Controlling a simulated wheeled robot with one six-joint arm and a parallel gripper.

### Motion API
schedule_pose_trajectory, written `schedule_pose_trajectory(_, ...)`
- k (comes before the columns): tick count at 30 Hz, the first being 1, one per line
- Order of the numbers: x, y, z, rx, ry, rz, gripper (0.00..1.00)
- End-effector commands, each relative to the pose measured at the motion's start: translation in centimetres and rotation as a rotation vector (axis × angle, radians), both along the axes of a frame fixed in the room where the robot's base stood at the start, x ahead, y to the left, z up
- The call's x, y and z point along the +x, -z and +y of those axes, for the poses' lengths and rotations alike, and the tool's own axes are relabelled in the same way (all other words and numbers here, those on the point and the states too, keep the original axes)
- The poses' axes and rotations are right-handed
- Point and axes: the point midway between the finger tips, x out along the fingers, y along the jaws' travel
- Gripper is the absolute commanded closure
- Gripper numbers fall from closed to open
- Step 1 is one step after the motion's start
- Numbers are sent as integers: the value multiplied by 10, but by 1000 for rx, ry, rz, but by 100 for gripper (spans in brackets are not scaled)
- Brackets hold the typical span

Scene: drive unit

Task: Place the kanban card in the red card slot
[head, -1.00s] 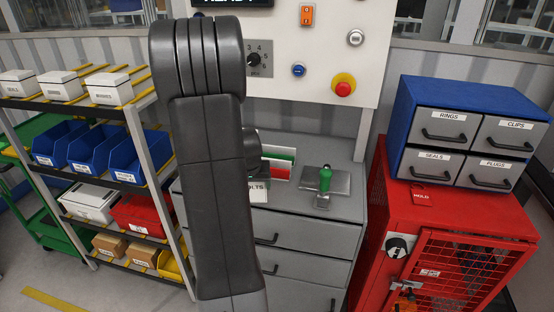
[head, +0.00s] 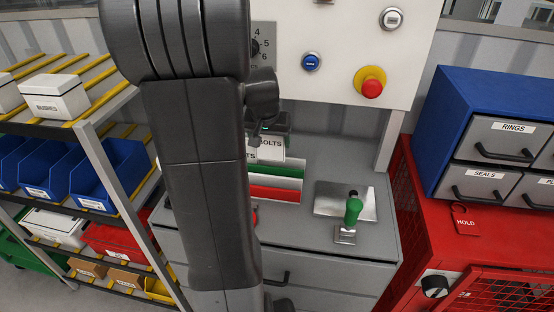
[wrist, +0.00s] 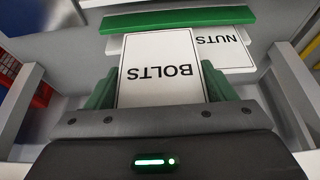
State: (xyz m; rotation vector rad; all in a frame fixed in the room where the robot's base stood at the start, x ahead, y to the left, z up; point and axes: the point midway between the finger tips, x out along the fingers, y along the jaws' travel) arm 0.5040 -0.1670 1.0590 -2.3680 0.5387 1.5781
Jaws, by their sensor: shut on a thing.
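A white card lettered BOLTS (wrist: 160,55) is held between the green finger pads of my gripper (wrist: 160,88) in the wrist view. In the head view my gripper (head: 268,128) is partly behind my arm, above the card rack, with the BOLTS card (head: 272,146) below it. The rack's green slot (head: 277,175) and the red slot (head: 274,193) in front of it show; their left ends are hidden by my arm. A second white card lettered NUTS (wrist: 222,45) is beside and behind the held one. The held card's clearance from the rack is unclear.
A green-handled lever (head: 353,211) on a metal plate stands right of the rack on the grey cabinet. A panel with a red stop button (head: 372,88) rises behind. A red cage (head: 480,250) with a blue drawer unit (head: 470,105) is at right, and a bin shelf is at left.

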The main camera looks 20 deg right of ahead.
Motion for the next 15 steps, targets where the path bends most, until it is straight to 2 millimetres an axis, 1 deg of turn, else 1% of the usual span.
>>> schedule_pose_trajectory(2,-2,4,-1,1,4,2,49)
schedule_pose_trajectory(9,-2,46,-1,1,5,6,49)
schedule_pose_trajectory(15,-2,66,-1,0,5,3,49)
